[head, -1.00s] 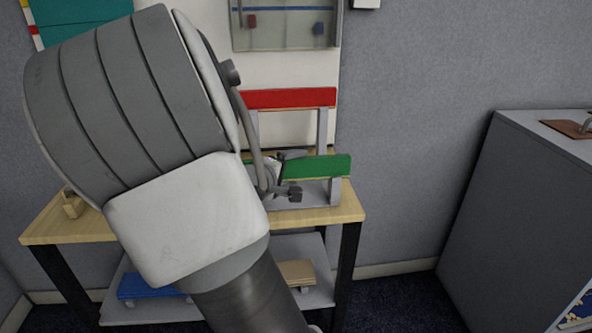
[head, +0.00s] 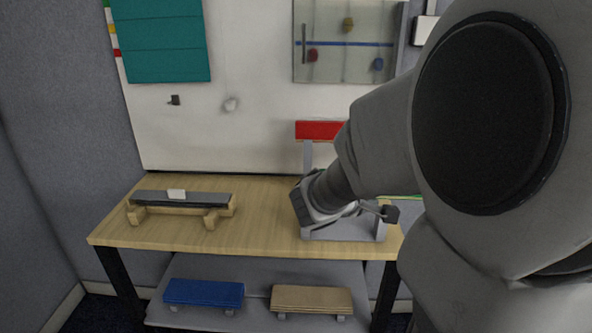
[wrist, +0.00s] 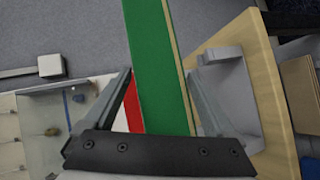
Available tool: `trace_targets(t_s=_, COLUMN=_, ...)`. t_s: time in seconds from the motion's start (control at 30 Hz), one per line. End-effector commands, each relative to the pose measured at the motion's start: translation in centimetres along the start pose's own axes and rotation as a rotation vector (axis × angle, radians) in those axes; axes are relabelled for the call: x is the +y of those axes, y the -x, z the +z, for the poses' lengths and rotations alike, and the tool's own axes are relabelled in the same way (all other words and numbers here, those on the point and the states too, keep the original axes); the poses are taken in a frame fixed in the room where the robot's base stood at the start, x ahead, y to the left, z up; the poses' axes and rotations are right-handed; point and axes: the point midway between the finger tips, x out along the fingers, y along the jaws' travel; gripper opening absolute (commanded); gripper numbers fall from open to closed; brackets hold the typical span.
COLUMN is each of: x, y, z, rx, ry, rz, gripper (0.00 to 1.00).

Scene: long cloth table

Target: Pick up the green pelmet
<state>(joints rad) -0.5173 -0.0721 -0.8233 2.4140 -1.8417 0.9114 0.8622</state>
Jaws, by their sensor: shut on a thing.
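The green pelmet (wrist: 157,55) is a long green board with a pale wooden edge. In the wrist view it runs between the two fingers of my gripper (wrist: 160,76), which is shut on it. In the head view my arm hides nearly all of the pelmet; only a thin green sliver shows at the arm's edge. There my gripper is at the grey stand (head: 345,231) on the right of the table, its fingers mostly hidden. I cannot tell whether the pelmet is clear of the stand.
A red board (head: 320,130) stands raised behind the grey stand. A wooden trestle (head: 212,217) with a dark board is on the left of the table (head: 265,225). Blue (head: 203,291) and tan (head: 312,298) boards lie on the lower shelf. The table's middle is clear.

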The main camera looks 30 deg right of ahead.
Motion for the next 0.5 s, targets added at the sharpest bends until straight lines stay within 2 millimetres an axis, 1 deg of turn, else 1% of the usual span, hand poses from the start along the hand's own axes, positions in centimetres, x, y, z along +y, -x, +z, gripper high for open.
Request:
trace_targets(t_s=0.03, x=0.7, y=0.3, z=0.6, rx=0.001, ry=-0.005, rz=0.000, gripper=0.29)
trace_targets(t_s=0.2, x=1.6, y=0.8, z=2.1, rx=0.000, ry=-0.003, rz=0.000, gripper=0.29)
trace_targets(t_s=0.33, x=1.9, y=1.0, z=2.8, rx=0.000, ry=-0.001, rz=0.001, gripper=0.29)
trace_targets(t_s=0.5, x=2.5, y=1.2, z=3.0, rx=0.000, ry=-0.001, rz=0.002, gripper=0.29)
